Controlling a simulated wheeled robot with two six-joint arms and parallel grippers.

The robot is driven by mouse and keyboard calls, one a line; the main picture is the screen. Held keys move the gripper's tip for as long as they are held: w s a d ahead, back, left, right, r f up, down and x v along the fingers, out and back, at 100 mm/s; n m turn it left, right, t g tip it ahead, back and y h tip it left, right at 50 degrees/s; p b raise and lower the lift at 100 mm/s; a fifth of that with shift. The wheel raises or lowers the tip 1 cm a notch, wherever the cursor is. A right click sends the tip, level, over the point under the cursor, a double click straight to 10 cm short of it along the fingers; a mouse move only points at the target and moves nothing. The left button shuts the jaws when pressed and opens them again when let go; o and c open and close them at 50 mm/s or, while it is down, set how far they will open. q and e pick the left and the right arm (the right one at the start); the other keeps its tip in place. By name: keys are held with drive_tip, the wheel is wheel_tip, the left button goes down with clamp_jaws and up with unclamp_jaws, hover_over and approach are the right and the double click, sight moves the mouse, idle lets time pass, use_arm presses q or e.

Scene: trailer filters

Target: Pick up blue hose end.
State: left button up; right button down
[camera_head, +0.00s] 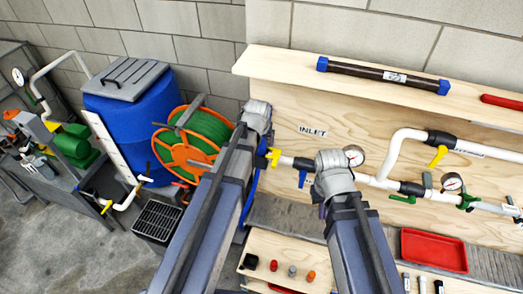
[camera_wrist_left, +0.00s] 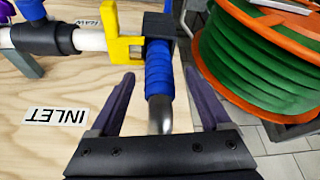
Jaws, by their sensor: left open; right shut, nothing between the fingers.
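The blue hose end (camera_wrist_left: 160,72) is a ribbed blue sleeve with a bare metal tube. In the left wrist view it lies between the spread fingers of my left gripper (camera_wrist_left: 159,78), with a gap on both sides. Its far end meets a black fitting beside the yellow valve handle (camera_wrist_left: 122,46); whether they are joined I cannot tell. In the head view a strip of blue hose (camera_head: 251,182) shows beside my left arm, which hides most of that gripper. My right gripper (camera_head: 322,208) is shut and empty below the white pipe, mostly hidden by its wrist.
The green hose reel (camera_wrist_left: 265,55) with orange rims is close to my left gripper. The plywood panel (camera_head: 290,105) carries the INLET label, white pipe and gauges. A red tray (camera_head: 434,250) sits at lower right. A blue barrel (camera_head: 135,110) stands at left.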

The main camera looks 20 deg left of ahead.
use_arm(q)
drive_tip(key=b+x, duration=0.2)
drive_tip(key=x, duration=0.1)
drive_tip(key=shift+d+f, duration=0.1)
drive_tip(key=shift+f, duration=0.05)
use_arm(e)
wheel_tip(320, 180, down, 3)
use_arm(q)
clamp_jaws()
idle(0.4)
